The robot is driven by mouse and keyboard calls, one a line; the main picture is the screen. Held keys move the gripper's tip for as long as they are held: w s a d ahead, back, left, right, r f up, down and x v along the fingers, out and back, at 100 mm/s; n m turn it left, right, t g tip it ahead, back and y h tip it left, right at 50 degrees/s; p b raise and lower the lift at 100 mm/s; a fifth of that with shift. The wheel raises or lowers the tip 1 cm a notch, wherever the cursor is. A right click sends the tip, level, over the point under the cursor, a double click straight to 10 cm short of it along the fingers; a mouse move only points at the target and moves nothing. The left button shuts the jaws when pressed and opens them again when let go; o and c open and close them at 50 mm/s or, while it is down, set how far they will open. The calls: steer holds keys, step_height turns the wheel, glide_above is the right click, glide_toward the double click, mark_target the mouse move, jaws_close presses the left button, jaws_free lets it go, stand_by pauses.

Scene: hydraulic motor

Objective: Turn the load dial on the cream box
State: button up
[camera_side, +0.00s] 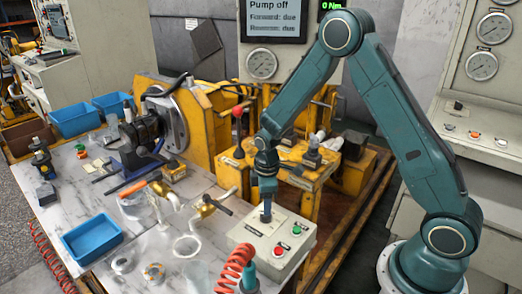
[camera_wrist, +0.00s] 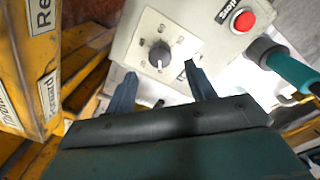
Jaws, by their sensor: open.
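The cream box (camera_side: 250,235) stands at the front right of the marble bench in the side view. It also shows at the top of the wrist view (camera_wrist: 133,50). The load dial (camera_wrist: 159,54) is a dark grey knob with a pale pointer line, set on a white scale plate. My gripper (camera_wrist: 160,70) is open, with one finger to the lower left and one to the lower right of the knob in the picture. I see no contact with it. In the side view my gripper (camera_side: 266,217) points down over the box's back left part and hides the dial.
A red button (camera_wrist: 244,21) sits on the box beside the dial; a green button (camera_side: 278,251) shows too. A red coiled hose (camera_side: 232,268) rises in front of the box. A screen (camera_side: 274,18) reads "Pump off", and "Forward" and "Reverse" both read "due". A readout (camera_side: 331,6) shows 0 Nm.

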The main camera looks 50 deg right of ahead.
step_height(320, 180, up, 9)
steer(key=shift+s+a+f, duration=0.15)
steer(key=shift+a, duration=0.05)
stand_by(0.3)
steer(key=s+a+r+m+t, duration=0.1)
steer(key=s+r+m, duration=0.1)
steer(key=s+r, duration=0.4)
steer(key=s+a+r+m+t, duration=0.1)
steer(key=s+r+m+t, duration=0.1)
steer(key=s+r, duration=0.5)
steer(key=s+a+r+m+t, duration=0.1)
steer(key=s+r+m, duration=0.3)
steer(key=s, duration=0.7)
step_height(320, 180, up, 2)
steer(key=shift+a+t, duration=0.2)
steer(key=shift+t, duration=0.4)
stand_by(0.6)
